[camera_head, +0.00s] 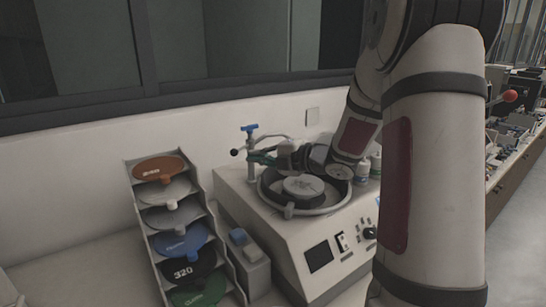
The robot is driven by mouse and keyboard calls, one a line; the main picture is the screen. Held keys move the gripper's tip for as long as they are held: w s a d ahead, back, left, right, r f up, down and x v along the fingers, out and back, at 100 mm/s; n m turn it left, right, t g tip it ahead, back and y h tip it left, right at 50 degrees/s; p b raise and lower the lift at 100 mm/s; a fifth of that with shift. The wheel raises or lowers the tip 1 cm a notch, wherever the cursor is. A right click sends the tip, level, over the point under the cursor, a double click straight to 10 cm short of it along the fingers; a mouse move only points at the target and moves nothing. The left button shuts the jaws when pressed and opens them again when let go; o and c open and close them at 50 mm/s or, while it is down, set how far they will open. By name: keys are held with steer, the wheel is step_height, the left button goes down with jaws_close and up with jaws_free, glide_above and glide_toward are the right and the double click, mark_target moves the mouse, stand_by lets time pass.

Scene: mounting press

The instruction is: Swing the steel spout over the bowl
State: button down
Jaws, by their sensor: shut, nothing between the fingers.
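The steel spout's upright post (251,170) stands at the back left of the grinding machine, with a blue lever on top and a black knob at its left. A thin curved line runs right from the post; I cannot tell whether it is the spout's tube. The round bowl (338,208) is set in the machine's top, with a grey disc (303,187) inside. My gripper (257,158) reaches left over the bowl's back rim, its shut fingertips at or very near the post. I cannot tell whether they touch it. My wrist hides part of the bowl's back.
A rack (220,242) of coloured discs stands left of the machine (285,243), with a small grey box (250,262) between them. White bottles (364,169) stand behind the bowl at right. The wall is close behind. My arm covers the right side.

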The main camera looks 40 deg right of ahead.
mark_target(231, 153)
steer(key=shift+x, duration=2.1)
steer(key=shift+w+a, duration=0.1)
steer(key=shift+w+a+m+h+b, duration=0.15)
steer(key=shift+m+h+b, duration=0.25)
steer(key=shift+h, duration=0.2)
steer(key=shift+a+t, duration=0.1)
steer(key=shift+t, duration=0.2)
steer(key=m+h+b, duration=0.1)
steer(key=w+a+m+h+b, duration=0.1)
steer(key=b, duration=0.1)
steer(key=shift+w+f+h, duration=0.1)
steer(key=shift+w+h, duration=0.2)
steer(key=shift+h, duration=0.1)
steer(key=shift+w+a+b, duration=0.5)
steer(key=shift+w+b, duration=0.25)
steer(key=shift+b, duration=0.1)
